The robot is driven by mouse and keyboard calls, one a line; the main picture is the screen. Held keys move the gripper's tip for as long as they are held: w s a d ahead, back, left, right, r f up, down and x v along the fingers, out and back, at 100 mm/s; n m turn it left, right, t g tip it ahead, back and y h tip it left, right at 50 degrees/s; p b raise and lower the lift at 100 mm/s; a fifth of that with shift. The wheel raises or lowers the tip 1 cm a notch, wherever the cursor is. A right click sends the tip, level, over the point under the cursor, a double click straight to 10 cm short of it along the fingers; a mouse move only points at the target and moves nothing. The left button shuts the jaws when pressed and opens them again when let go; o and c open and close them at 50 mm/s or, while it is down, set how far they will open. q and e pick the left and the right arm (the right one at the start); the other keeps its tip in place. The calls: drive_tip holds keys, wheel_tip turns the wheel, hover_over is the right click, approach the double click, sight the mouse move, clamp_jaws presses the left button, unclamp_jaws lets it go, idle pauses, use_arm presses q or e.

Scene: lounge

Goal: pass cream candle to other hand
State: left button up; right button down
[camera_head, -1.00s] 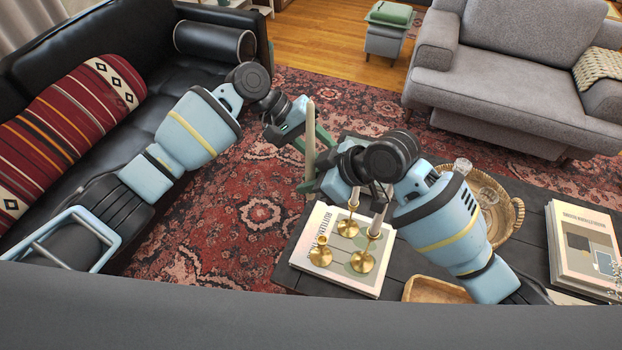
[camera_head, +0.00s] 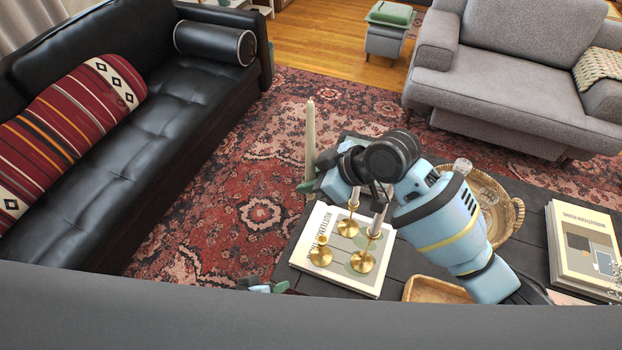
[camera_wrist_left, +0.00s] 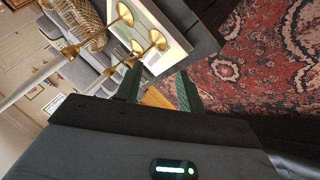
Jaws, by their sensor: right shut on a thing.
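The cream candle (camera_head: 310,138) is a tall, thin taper standing nearly upright in the head view. My right gripper (camera_head: 312,182) is shut on its lower part, left of the brass holders and above the table's far left corner. My left gripper (camera_head: 265,286) is low in the head view, mostly hidden behind the dark edge in the foreground, well apart from the candle. In the left wrist view its two green fingers (camera_wrist_left: 158,88) stand apart with nothing between them.
Several brass candle holders (camera_head: 362,261) stand on a white book (camera_head: 305,262) on the dark coffee table (camera_head: 420,264). A woven basket (camera_head: 515,222), a wooden tray (camera_head: 432,291) and stacked books (camera_head: 582,250) are to the right. The rug (camera_head: 215,215) on the left is clear.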

use_arm(q)
drive_tip(key=s+a+r+m+t+y, duration=0.1)
drive_tip(key=s+a+y, duration=0.1)
drive_tip(key=s+a, duration=0.2)
drive_tip(key=s+a+r+m+t+y, duration=0.1)
drive_tip(key=s+a, duration=0.3)
drive_tip(key=s, duration=0.5)
drive_tip(key=shift+s+a+r+m+y, duration=0.15)
drive_tip(key=shift+s+a+m+y, duration=0.25)
drive_tip(key=shift+m, duration=0.2)
drive_tip(key=shift+d, duration=0.15)
use_arm(e)
drive_tip(key=shift+d, duration=0.1)
